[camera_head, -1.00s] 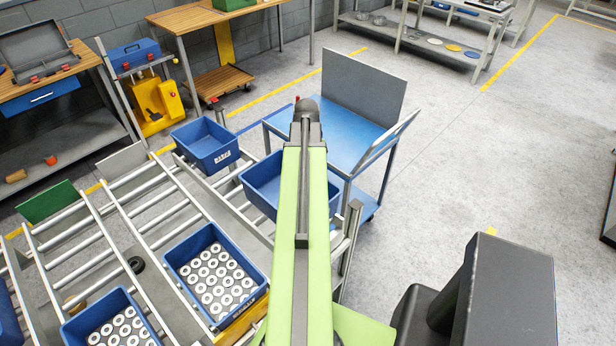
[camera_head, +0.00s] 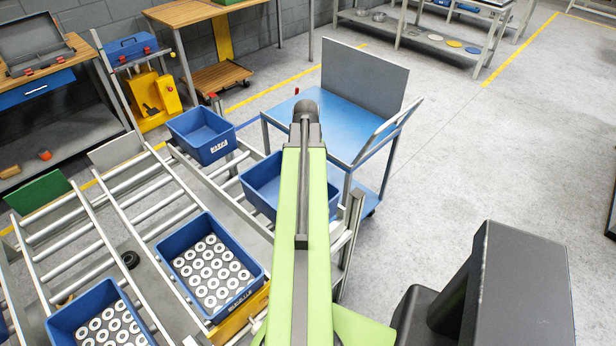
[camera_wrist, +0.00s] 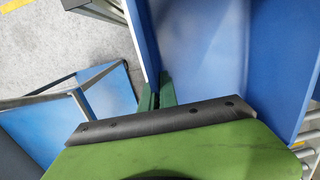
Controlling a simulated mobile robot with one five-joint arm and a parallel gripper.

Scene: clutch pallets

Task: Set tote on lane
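An empty blue tote (camera_head: 262,182) shows on both sides of my green arm in the head view, beside the right end of the roller lanes. In the wrist view the same tote (camera_wrist: 215,45) fills the upper right. My gripper (camera_wrist: 158,92) has its green fingers on either side of the tote's wall and appears shut on it. The arm hides the gripper in the head view. The roller lane (camera_head: 150,215) has silver rollers. I cannot tell whether the held tote touches the rack below it.
Another empty blue tote (camera_head: 203,136) sits at the lane's far end. Blue totes of metal rings (camera_head: 211,268) (camera_head: 98,318) stand on nearer rollers. A blue cart (camera_head: 335,128) stands close behind the held tote. Open floor (camera_head: 480,160) lies to the right.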

